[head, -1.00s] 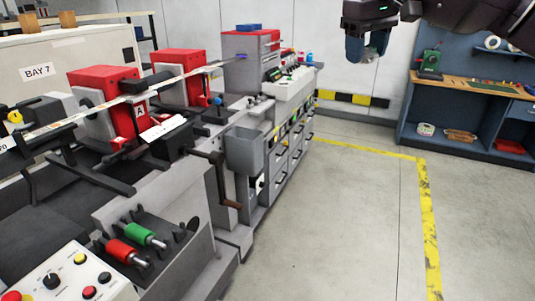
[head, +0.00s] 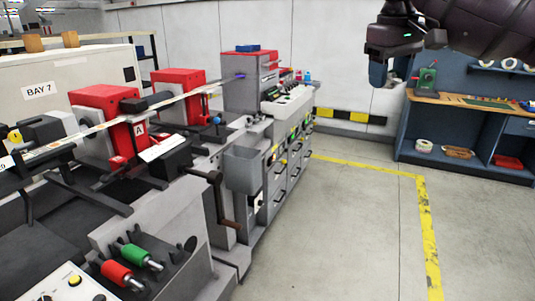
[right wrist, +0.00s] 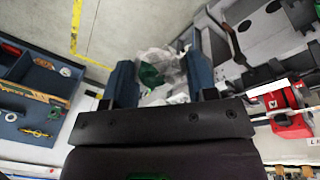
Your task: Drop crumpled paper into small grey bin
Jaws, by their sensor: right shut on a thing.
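The small grey bin (head: 245,171) is fixed to the side of the grey machine in the middle of the head view. Its top is open; its inside cannot be made out. My right gripper (head: 386,74) is high up at the upper right, well to the right of the bin and apart from it. In the right wrist view, its two blue-grey fingers (right wrist: 161,72) are shut on the crumpled paper (right wrist: 155,56), which is white with a green patch. In the head view the paper is mostly hidden by the fingers. My left gripper is not in view.
The label rewinder with red units (head: 108,112) fills the left. Red and green rollers (head: 134,257) lie on its near side, beside a crank handle (head: 218,190). A blue workbench (head: 470,135) stands at the right. The floor (head: 345,230) between them is clear.

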